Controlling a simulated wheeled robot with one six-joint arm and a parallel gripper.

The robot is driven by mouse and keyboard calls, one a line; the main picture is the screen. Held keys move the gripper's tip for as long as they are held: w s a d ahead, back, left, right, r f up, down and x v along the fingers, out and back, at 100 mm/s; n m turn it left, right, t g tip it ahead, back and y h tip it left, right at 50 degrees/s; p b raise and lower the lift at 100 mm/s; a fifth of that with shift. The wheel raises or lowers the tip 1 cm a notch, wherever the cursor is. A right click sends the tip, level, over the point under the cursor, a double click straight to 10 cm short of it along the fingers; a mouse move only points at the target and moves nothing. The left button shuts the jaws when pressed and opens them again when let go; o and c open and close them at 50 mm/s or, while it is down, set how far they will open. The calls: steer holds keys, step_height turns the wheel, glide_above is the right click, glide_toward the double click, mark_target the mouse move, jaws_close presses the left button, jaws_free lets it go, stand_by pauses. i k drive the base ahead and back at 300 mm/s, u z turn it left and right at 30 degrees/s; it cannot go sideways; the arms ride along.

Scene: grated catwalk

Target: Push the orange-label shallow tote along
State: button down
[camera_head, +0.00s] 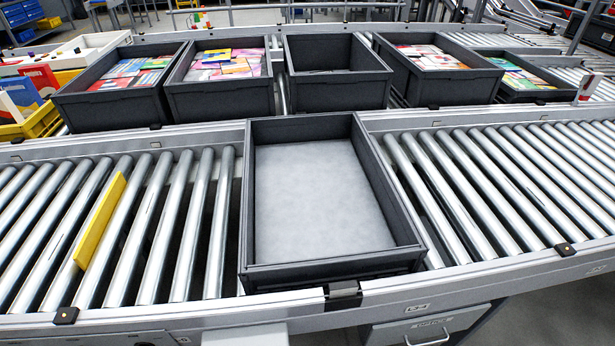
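A dark grey open tote (335,262) sits on the near roller conveyor, in the middle of the picture. It is empty, with a pale grey floor, and I see no orange label on it. On the far line, a dark tote (525,96) at the right looks lower than its neighbours and holds colourful flat items. No orange label shows on that one either, so I cannot tell which tote the task names. My gripper is not in view.
A yellow flat bar-like item (100,222) lies across the rollers left of the near tote. Rollers right of it (500,190) are clear. Several deeper totes stand behind, including an empty one (335,92). A yellow bin (40,122) stands at far left.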

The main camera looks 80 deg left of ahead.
mark_target(320, 221)
steer(key=i, duration=0.4)
steer(key=u, duration=3.5)
steer(key=i, duration=0.5)
